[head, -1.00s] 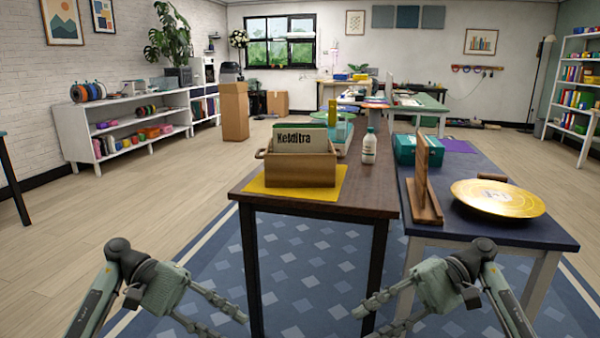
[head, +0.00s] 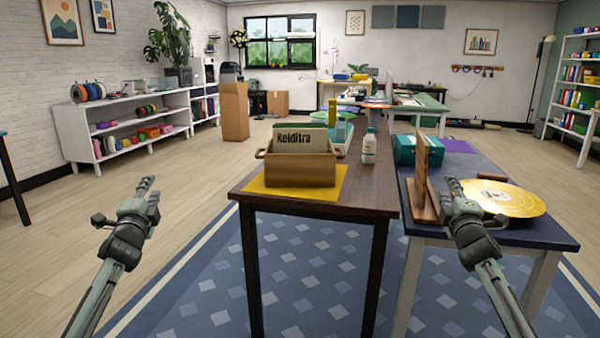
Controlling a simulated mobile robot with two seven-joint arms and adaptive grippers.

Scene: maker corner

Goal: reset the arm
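My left gripper (head: 147,190) is raised at the left, over the floor and clear of furniture. Its fingers point up and away from me. My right gripper (head: 454,190) is raised at the right, in front of the navy-topped table (head: 480,236), with its fingers also pointing away. It overlaps the gold disc and the wooden stand in the picture; whether it touches either cannot be told. Both grippers are seen nearly edge-on, so their finger gaps are hidden. I see nothing held in either one.
A dark wooden table (head: 362,192) stands ahead, with a file box (head: 300,171) on a yellow mat and a white bottle (head: 369,147). The navy table holds a wooden stand (head: 421,180), a gold disc (head: 515,199) and a teal box (head: 405,149).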

